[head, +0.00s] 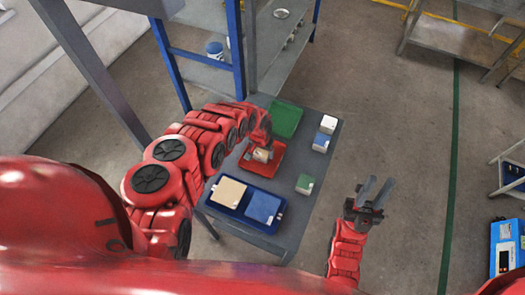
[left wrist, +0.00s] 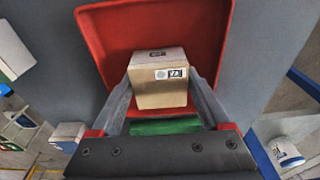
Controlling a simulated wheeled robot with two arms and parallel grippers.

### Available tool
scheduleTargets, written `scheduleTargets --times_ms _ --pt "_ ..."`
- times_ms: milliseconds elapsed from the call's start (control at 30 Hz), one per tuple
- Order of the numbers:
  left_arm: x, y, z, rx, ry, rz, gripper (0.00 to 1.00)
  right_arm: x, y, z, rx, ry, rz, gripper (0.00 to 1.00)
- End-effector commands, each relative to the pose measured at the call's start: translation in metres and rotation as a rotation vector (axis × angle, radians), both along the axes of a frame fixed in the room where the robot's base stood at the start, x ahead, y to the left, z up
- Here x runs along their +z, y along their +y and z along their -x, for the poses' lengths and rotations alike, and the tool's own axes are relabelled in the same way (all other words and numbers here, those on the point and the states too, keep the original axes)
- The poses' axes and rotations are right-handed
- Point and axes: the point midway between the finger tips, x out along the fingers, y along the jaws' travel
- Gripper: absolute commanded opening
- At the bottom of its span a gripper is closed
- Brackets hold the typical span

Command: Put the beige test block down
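The beige test block (head: 262,155) is between the fingers of my left gripper (head: 263,148), at the red tray (head: 272,172) on the table. In the left wrist view the block (left wrist: 160,92) has a label on its side, and both fingers lie against its sides. The red tray (left wrist: 100,40) shows behind and around the block there. I cannot tell whether the block touches the tray floor. My right gripper (head: 376,190) is open and empty, off the table's right side.
A green tray (head: 285,119) lies behind the red one. A blue tray (head: 233,213) with a beige and a blue piece is in front. White (head: 328,124), blue (head: 321,142) and green (head: 304,184) blocks stand along the table's right side. A blue-framed shelf (head: 236,50) stands behind.

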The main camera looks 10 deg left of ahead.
Motion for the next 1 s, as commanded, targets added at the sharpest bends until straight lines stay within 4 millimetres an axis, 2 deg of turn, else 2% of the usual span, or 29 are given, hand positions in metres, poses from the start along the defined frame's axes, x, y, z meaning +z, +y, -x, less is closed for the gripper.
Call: scheduleTargets --times_ms 33,100,333,567,767,967,1000 --pt "0.001 0.000 0.000 0.000 0.000 0.000 0.91 0.000 0.000 0.000 0.000 0.000 0.000 0.28" --pt "0.001 0.000 0.000 0.000 0.000 0.000 1.00 0.000 0.000 0.000 0.000 0.000 0.000 0.28" --pt "0.002 0.000 0.000 0.000 0.000 0.000 1.00 0.001 0.000 0.000 0.000 0.000 0.000 0.28" --pt "0.014 -0.001 -0.002 -0.002 -0.004 0.004 1.00 0.001 0.000 0.000 0.000 0.000 0.000 0.28" --pt "0.033 0.002 0.004 0.000 0.001 -0.001 1.00 -0.002 0.000 0.000 0.000 0.000 0.000 0.28" --pt "0.064 0.004 0.008 -0.001 -0.001 -0.003 1.00 -0.004 0.000 0.000 0.000 0.000 0.000 0.28" --pt "0.075 0.004 0.009 0.000 0.000 -0.002 1.00 0.003 0.000 0.000 0.000 0.000 0.000 0.28"
